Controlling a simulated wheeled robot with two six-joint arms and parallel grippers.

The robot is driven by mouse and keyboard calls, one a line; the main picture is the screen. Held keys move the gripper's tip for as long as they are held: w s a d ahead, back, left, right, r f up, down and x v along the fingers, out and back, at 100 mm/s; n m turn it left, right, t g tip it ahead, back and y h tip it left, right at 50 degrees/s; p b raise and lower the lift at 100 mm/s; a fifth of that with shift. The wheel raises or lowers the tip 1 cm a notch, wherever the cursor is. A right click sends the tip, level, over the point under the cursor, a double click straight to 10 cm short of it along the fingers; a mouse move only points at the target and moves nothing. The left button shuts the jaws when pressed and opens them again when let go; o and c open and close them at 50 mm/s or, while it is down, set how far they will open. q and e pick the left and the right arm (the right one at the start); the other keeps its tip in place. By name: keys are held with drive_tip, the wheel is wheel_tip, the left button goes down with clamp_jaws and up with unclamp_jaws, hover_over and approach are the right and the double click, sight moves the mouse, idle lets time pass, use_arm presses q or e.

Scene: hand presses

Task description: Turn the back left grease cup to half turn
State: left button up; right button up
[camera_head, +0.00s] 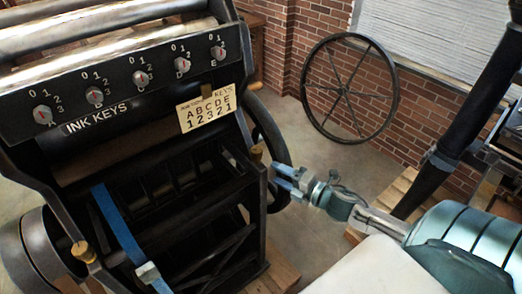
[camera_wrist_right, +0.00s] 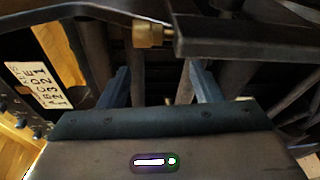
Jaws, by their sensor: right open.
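A small brass grease cup (camera_head: 257,152) stands at the right rear post of the press frame. A second brass cup (camera_head: 82,251) sits at the press's lower left. I cannot tell by name which of them is the back left one. My right gripper (camera_head: 284,178) reaches in from the right, its fingertips just right of and a little below the cup at the post. In the wrist view, the right gripper (camera_wrist_right: 161,85) is open and empty. A brass cup (camera_wrist_right: 150,35) lies beyond and between its fingers, apart from them. My left gripper is not in view.
The black press carries a row of ink key dials (camera_head: 140,79) and a cream card (camera_head: 206,107) reading A B C D E, 1 2 3 2 1. A blue strap (camera_head: 117,222) crosses its front. A large spoked wheel (camera_head: 349,88) stands by the brick wall.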

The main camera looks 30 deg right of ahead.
sight(262, 155)
drive_tip(key=w+n+p, duration=0.2)
drive_tip(key=n, duration=0.3)
drive_tip(key=w+r+n+y+p, duration=0.1)
drive_tip(key=w+n+p, duration=0.2)
drive_tip(key=n, duration=0.3)
drive_tip(key=w+r+n+p, duration=0.1)
drive_tip(key=w+n+p, duration=0.1)
drive_tip(key=n, duration=0.4)
drive_tip(key=shift+w+a+r+y, duration=0.1)
drive_tip(key=shift+w+a+y, duration=0.15)
drive_tip(key=shift+w, duration=0.25)
drive_tip(key=shift+w+a+f+p, duration=0.25)
drive_tip(key=shift+w+p, duration=0.3)
drive_tip(key=shift+w, duration=0.05)
